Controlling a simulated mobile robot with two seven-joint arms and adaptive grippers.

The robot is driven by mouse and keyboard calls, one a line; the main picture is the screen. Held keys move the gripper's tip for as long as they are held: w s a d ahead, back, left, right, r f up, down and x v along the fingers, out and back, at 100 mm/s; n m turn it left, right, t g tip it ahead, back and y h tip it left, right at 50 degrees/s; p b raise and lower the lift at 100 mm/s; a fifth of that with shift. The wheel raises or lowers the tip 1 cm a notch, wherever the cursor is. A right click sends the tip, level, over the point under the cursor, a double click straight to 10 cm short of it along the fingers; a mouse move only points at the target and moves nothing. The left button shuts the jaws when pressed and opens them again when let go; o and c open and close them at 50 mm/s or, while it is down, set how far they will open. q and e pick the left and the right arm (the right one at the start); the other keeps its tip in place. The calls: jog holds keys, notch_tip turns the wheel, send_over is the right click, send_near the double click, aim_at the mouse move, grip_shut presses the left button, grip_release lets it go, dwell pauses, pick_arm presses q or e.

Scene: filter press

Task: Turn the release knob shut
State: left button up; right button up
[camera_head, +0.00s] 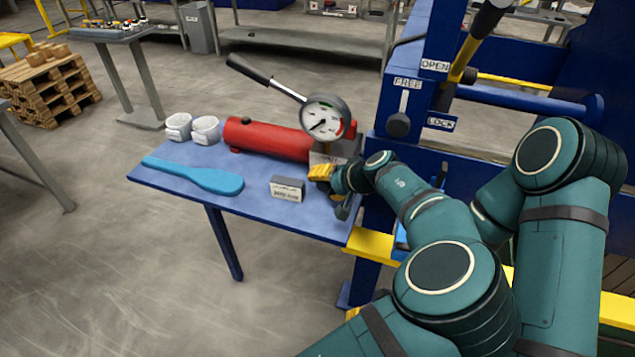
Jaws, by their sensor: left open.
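The red hand pump (268,138) lies on the blue table, with a round pressure gauge (325,119) on its right end and a long black-handled lever (250,70) slanting up to the left. A small ribbed yellow knob (320,172), which looks like the release knob, sits low on the pump's grey block (330,155). My left gripper (340,191) is open, just right of the yellow knob. I cannot tell whether it touches the knob, and its fingers are partly hidden. My right arm shows at the right, but its gripper is not in view.
On the blue table (160,175) are a blue paddle (195,177), two white cups (205,129) and a small labelled block (287,189). The blue press frame (410,75) with a FREE/LOCK lever (399,123) stands close to the right. A yellow rail (369,244) runs below.

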pick_arm(q)
jog(key=shift+w+a+f, duration=0.1)
jog(key=shift+a+f, duration=0.05)
jog(key=c, duration=0.9)
jog(key=shift+a+r+g+h+p, duration=0.1)
jog(key=shift+r+g+h+p, duration=0.15)
jog(key=shift+h+p, duration=0.5)
jog(key=shift+f+n+g+h+p, duration=0.1)
jog(key=shift+n+g+h+p, duration=0.25)
jog(key=shift+h+p, duration=0.2)
jog(key=shift+f+h, duration=0.15)
jog(key=shift+h, duration=0.35)
jog(key=o, duration=0.9)
